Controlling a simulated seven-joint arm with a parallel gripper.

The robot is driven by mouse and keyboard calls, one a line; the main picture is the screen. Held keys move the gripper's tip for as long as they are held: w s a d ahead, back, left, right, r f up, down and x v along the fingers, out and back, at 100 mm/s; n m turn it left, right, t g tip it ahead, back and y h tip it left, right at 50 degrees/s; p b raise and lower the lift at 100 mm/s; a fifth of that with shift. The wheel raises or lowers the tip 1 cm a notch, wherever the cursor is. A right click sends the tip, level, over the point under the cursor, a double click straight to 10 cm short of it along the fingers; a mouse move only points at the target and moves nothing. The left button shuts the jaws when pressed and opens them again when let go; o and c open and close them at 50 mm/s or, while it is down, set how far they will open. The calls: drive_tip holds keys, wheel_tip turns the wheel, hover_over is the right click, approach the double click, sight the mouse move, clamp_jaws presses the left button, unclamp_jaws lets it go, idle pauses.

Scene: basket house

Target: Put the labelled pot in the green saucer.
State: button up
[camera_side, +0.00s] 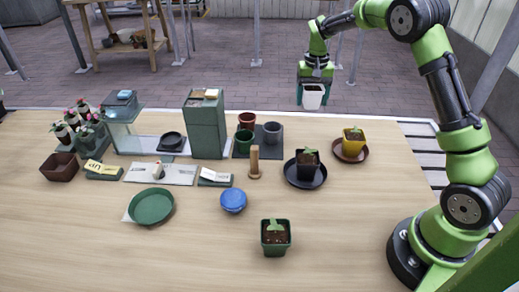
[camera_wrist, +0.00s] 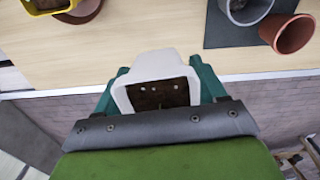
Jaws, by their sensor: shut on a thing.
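My gripper (camera_side: 313,88) is raised at the back right, beyond the table's far edge. It is shut on a white pot (camera_side: 313,99), held high above the floor. In the wrist view the white pot (camera_wrist: 160,66) sits between the teal fingers, with dark soil inside; no label can be made out. The green saucer (camera_side: 151,206) lies empty at the front left of the table, far from my gripper. A green pot with a seedling (camera_side: 275,240) stands at the front middle. A black pot (camera_side: 307,165) and a yellow pot (camera_side: 353,141) stand on saucers.
A tall green-grey box (camera_side: 206,128) stands mid-back, near empty pots (camera_side: 272,132) on a dark mat. A blue round lid (camera_side: 233,201) and a wooden stamp-like piece (camera_side: 254,163) stand mid-table. Several small plants (camera_side: 82,125) crowd the left. The front table is mostly clear.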

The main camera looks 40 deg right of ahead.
sight(311, 87)
drive_tip(key=r, duration=0.5)
drive_tip(key=shift+w+a+r, duration=0.1)
drive_tip(key=shift+a+r, duration=0.05)
drive_tip(key=shift+a, duration=0.25)
drive_tip(key=s+a+n, duration=0.2)
drive_tip(key=a+n, duration=0.7)
drive_tip(key=a, duration=1.5)
drive_tip(key=s+a+n, duration=0.4)
drive_tip(key=s+a, duration=0.2)
drive_tip(key=a, duration=0.3)
drive_tip(key=s+a+n, duration=0.4)
drive_tip(key=s+a, duration=0.1)
drive_tip(key=a, duration=0.4)
wheel_tip(311, 87, down, 7)
drive_tip(key=w+a, duration=0.3)
drive_tip(key=w, duration=0.1)
drive_tip(key=w+a+f, duration=0.1)
drive_tip(key=w+a, duration=0.2)
drive_tip(key=w, duration=0.1)
drive_tip(key=w+a, duration=0.3)
drive_tip(key=w, duration=0.1)
drive_tip(key=shift+w+a+f, duration=0.15)
drive_tip(key=shift+w+f, duration=0.1)
drive_tip(key=shift+w, duration=0.1)
drive_tip(key=shift+w+a, duration=0.1)
drive_tip(key=shift+f, duration=1.75)
drive_tip(key=shift+f, duration=0.15)
